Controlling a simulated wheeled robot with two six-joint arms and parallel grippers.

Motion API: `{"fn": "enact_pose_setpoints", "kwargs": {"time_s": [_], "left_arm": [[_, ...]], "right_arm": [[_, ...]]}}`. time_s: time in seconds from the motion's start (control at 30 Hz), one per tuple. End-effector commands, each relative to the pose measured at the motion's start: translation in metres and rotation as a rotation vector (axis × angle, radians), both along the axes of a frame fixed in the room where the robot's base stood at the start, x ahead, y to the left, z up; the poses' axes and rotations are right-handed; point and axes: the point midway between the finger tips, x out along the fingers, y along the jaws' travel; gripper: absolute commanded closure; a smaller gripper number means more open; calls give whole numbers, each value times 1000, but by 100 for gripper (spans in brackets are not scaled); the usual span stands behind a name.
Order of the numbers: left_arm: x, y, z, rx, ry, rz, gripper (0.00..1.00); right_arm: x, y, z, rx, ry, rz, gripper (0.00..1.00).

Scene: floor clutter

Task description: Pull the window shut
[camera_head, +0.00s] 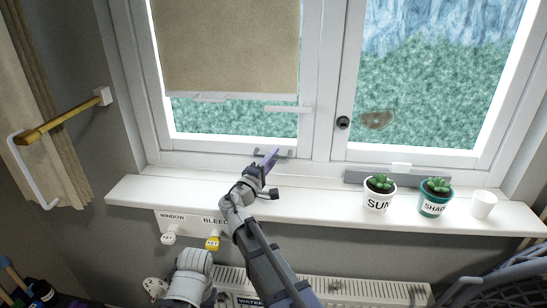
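The window has a left pane (230,118) part covered by a beige blind (225,45) and a right pane (430,130). A white horizontal handle (287,109) shows near the right side of the left pane. A small dark round fitting (343,122) is on the frame beside the right pane. I cannot tell how far either pane is ajar. My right gripper (268,160) reaches over the sill to the bottom of the left pane, near a small dark metal fitting, below the handle. Whether its fingers are open is unclear. My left gripper is not in view.
On the white sill (325,198) stand a "SUN" plant pot (377,201), a green pot (434,204) and a white cup (482,204). Tagged keys (212,241) hang below. A radiator (370,291) is underneath. A yellow rail (65,118) and curtain are left.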

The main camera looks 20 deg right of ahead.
Motion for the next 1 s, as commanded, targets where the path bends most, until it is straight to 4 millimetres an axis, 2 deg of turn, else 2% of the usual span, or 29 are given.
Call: {"fn": "enact_pose_setpoints", "kwargs": {"time_s": [0.27,0.7,1.0], "left_arm": [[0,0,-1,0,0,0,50],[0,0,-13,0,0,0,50],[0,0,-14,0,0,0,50]], "right_arm": [[-1,1,0,-1,0,0,70],[-45,45,-13,0,0,2,70],[-54,55,-14,0,0,0,70]]}}
